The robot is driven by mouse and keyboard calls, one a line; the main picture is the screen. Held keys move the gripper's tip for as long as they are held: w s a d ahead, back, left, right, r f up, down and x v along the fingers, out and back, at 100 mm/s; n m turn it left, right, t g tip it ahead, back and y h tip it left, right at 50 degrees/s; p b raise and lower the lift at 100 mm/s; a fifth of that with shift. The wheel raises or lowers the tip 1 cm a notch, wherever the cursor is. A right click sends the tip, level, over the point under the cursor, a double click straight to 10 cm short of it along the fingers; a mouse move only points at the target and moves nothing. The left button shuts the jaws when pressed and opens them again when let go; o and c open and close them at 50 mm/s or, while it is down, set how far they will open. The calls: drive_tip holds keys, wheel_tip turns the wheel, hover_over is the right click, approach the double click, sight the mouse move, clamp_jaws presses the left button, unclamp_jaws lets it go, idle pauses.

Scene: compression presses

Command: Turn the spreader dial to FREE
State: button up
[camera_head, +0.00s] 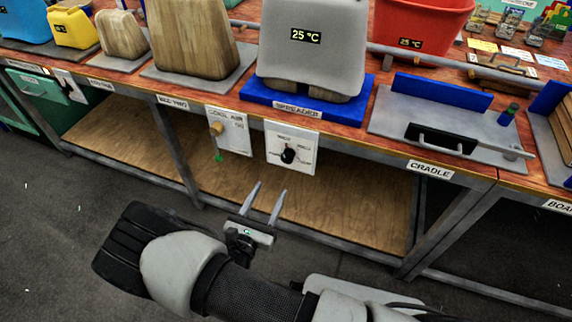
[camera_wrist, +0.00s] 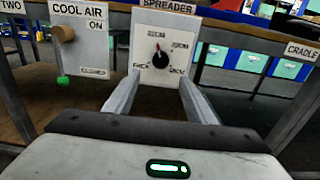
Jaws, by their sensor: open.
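The spreader dial (camera_head: 288,154) is a black knob on a white panel (camera_head: 304,141) on the bench front, below the SPREADER label. In the wrist view the dial (camera_wrist: 159,59) shows a red mark at its top, pointing roughly up. Small labels ring the knob; I cannot read surely which one is FREE. My gripper (camera_head: 270,187) is open and empty, in front of and below the panel in the head view. In the wrist view its fingers (camera_wrist: 160,79) lie on either side of the panel's lower part, apart from the knob.
Left of the dial is a COOL AIR panel (camera_head: 237,133) with a wooden knob and a green-ended part. A grey block (camera_head: 312,60) reading 25 °C stands on a blue base above. The CRADLE fixture (camera_head: 395,117) is at right. The wooden shelf (camera_head: 330,205) below looks empty.

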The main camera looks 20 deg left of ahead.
sight(286, 160)
drive_tip(key=w, duration=0.4)
drive_tip(key=w+b, duration=0.1)
drive_tip(key=w, duration=0.3)
drive_tip(key=w+d, duration=0.1)
drive_tip(key=w, duration=0.3)
drive_tip(key=shift+w, duration=0.25)
drive_tip(key=c, duration=1)
